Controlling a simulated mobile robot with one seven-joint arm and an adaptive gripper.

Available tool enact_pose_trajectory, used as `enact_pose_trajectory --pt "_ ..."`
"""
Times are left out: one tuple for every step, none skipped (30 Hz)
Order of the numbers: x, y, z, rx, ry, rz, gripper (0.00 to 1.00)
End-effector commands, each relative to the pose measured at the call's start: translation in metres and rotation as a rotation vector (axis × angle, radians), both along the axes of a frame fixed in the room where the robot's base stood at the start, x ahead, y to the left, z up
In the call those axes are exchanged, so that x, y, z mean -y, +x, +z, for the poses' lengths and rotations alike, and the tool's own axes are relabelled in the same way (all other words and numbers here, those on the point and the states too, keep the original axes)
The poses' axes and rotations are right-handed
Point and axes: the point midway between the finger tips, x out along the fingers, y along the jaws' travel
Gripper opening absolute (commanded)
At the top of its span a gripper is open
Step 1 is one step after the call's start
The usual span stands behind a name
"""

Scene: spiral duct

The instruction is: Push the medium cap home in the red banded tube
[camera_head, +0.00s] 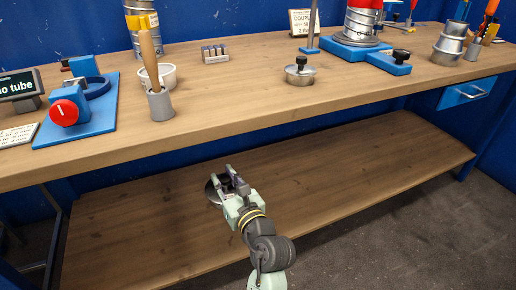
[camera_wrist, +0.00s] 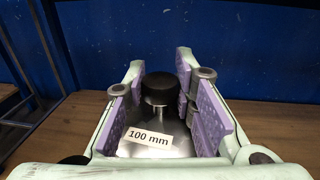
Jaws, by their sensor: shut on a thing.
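My gripper (camera_head: 229,179) is low in the head view, in front of the bench and over the lower shelf. It is shut on the black knob of a metal cap (camera_head: 212,193). In the wrist view the knob (camera_wrist: 160,88) stands between the purple finger pads, and the cap's label (camera_wrist: 147,137) reads "100 mm". The red banded tube (camera_head: 361,22) stands on a blue base at the back right of the bench; its top is cut off by the picture edge. My gripper is well apart from it.
Another metal cap with a dark knob (camera_head: 300,73) sits on the bench (camera_head: 230,97). A blue fixture with a red knob (camera_head: 64,112) and a grey cup with a wooden-handled tool (camera_head: 160,103) stand at left. The lower shelf (camera_head: 370,150) is clear.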

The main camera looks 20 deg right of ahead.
Motion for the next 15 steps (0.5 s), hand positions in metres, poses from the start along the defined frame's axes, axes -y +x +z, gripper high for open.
enact_pose_trajectory --pt "-0.019 0.012 -0.029 -0.011 0.009 -0.002 0.0" --pt "-0.027 0.019 -0.043 -0.011 0.007 -0.011 0.0" --pt "-0.036 0.029 -0.059 -0.01 0.006 -0.023 0.0" --pt "-0.043 0.035 -0.072 -0.01 0.004 -0.032 0.0" --pt "-0.048 0.041 -0.083 -0.007 0.003 -0.04 0.0" --pt "-0.055 0.048 -0.095 -0.006 0.001 -0.051 0.0" --pt "-0.061 0.053 -0.105 -0.005 0.001 -0.057 0.0" --pt "-0.065 0.058 -0.113 -0.004 0.0 -0.065 0.0" --pt "-0.07 0.063 -0.124 -0.003 -0.001 -0.073 0.0" --pt "-0.075 0.067 -0.132 -0.003 -0.001 -0.078 0.0" --pt "-0.078 0.071 -0.139 -0.002 0.001 -0.084 0.0" --pt "-0.084 0.076 -0.149 -0.003 -0.001 -0.09 0.0" --pt "-0.087 0.079 -0.155 -0.002 0.0 -0.095 0.0" --pt "-0.09 0.083 -0.161 -0.001 0.001 -0.101 0.0" --pt "-0.095 0.087 -0.17 -0.001 0.0 -0.106 0.0"
